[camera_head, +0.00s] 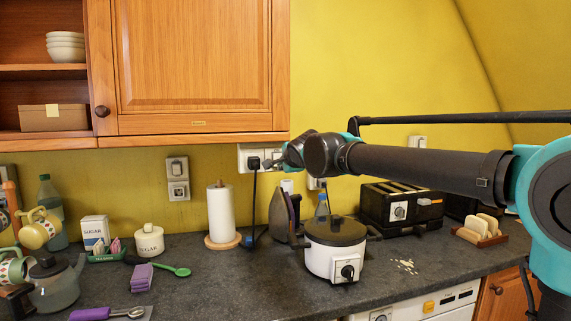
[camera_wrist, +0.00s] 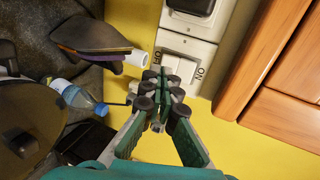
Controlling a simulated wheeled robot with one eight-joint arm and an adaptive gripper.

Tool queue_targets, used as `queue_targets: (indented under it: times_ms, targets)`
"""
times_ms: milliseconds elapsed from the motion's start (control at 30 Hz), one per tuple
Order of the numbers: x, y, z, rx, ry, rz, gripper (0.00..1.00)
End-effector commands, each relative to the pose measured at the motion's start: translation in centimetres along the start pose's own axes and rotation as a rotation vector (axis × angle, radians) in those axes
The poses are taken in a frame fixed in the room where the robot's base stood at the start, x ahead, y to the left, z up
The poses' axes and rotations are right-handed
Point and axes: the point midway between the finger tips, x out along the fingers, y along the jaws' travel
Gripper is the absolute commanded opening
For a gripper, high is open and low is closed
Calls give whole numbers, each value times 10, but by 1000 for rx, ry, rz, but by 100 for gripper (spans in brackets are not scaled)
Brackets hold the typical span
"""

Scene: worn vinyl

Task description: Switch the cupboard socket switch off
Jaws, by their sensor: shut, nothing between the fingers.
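The white socket strip (camera_head: 247,151) is on the yellow wall under the wooden cupboard, with a black plug (camera_head: 254,163) and cord in it. In the wrist view its switch (camera_wrist: 187,47) shows as a pale plate marked OFF on the left and ON on the right. My gripper (camera_head: 280,163) is at the strip's right end. In the wrist view my gripper (camera_wrist: 163,88) is shut and empty, its tips over the rocker part (camera_wrist: 178,68) and hiding some of it. I cannot tell whether they touch it, or which way the rocker is tilted.
The cupboard (camera_head: 195,60) hangs just above the strip. Below on the dark counter stand a paper towel roll (camera_head: 221,212), an iron (camera_head: 280,215), a white cooker (camera_head: 334,250) and a black toaster (camera_head: 390,206). Another switch and socket (camera_head: 177,178) is on the wall at left.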

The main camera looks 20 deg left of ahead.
Motion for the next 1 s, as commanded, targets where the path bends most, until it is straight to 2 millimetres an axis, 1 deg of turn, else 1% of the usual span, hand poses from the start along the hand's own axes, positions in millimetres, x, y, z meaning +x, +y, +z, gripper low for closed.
queue_targets:
  times_ms: [33, 200, 567, 700, 1000]
  targets:
    - [5, 0, 0, 0, 0, 0, 0]
    - [13, 0, 0, 0, 1, 0, 0]
    - [14, 0, 0, 0, 0, 0, 0]
    - [26, 5, 0, 0, 1, 0, 0]
    - [23, 3, 0, 0, 0, 0, 0]
